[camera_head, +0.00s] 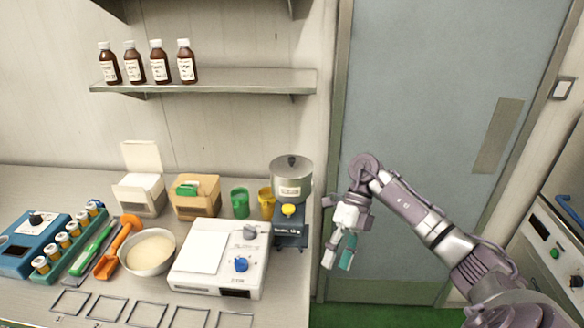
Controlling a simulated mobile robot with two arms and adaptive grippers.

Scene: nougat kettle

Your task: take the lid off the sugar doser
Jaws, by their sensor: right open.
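The sugar doser (290,187) stands at the right end of the counter, a grey metal hopper on a dark blue base with a yellow knob. Its round lid (280,164) sits on top of the hopper, with a small dark knob in the middle. My right gripper (338,257) hangs to the right of the doser, lower than the lid, and points down. It is open and empty, apart from the doser. My left gripper is not in view.
A white scale (218,278), a bowl of pale powder (148,252), and green (240,203) and yellow (266,202) cups stand left of the doser. A shelf (205,83) with brown bottles hangs above. Right of the doser is free room before the grey door (440,120).

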